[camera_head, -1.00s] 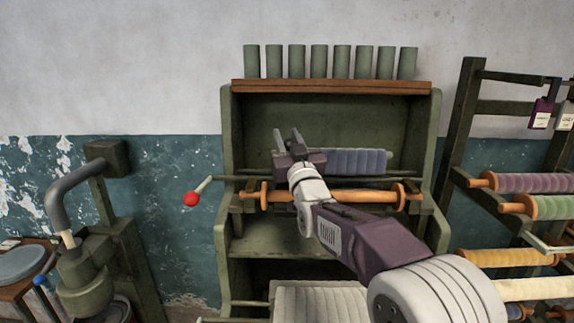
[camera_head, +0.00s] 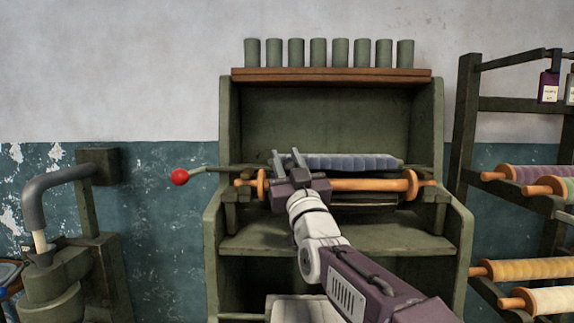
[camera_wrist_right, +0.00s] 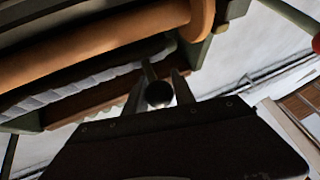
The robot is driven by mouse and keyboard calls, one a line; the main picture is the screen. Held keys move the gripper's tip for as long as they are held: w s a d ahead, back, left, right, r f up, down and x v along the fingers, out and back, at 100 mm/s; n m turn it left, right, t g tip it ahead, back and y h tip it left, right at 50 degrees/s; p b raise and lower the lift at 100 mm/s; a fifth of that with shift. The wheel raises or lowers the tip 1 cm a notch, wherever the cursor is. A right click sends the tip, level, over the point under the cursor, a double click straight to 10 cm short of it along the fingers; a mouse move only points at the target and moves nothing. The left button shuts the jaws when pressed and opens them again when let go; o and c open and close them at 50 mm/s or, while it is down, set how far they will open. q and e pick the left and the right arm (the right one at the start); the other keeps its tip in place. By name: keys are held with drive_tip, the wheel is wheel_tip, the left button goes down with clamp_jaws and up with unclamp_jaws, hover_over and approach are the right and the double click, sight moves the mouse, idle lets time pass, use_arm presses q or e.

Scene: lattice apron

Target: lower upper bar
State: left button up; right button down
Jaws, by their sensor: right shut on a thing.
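The green loom-like stand (camera_head: 228,150) holds an orange wooden roller (camera_head: 365,184) across its front. Behind and above the roller lies a grey-blue quilted roll (camera_head: 350,162). My right gripper (camera_head: 288,158) is at the left part of the roller, its fingers pointing up and away beside the roll's left end. In the right wrist view, my right gripper (camera_wrist_right: 158,88) is shut on a dark, round-ended piece (camera_wrist_right: 159,95) between its fingers. I cannot tell whether this is part of the upper bar. The orange roller (camera_wrist_right: 100,45) crosses close by. My left gripper is not in view.
A lever with a red ball (camera_head: 180,177) sticks out at the stand's left. Several green cylinders (camera_head: 318,52) stand on the top shelf (camera_head: 330,75). A rack with coloured rolls (camera_head: 525,270) is at right, a green machine with a grey pipe (camera_head: 50,195) at left.

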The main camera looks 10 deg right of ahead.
drive_tip(key=shift+s+a, duration=0.1)
idle(0.4)
drive_tip(key=c, duration=1.2)
unclamp_jaws()
drive_tip(key=shift+c, duration=0.2)
drive_tip(key=shift+o, duration=0.9)
drive_tip(key=shift+s+a+r, duration=0.2)
drive_tip(key=shift+s+a, duration=0.05)
drive_tip(key=shift+s, duration=0.2)
drive_tip(key=shift+w+d+f, duration=0.15)
drive_tip(key=shift+w+f, duration=0.05)
drive_tip(key=shift+s+f, duration=0.2)
drive_tip(key=b+v, duration=0.2)
drive_tip(key=v, duration=0.6)
drive_tip(key=shift+s, duration=0.35)
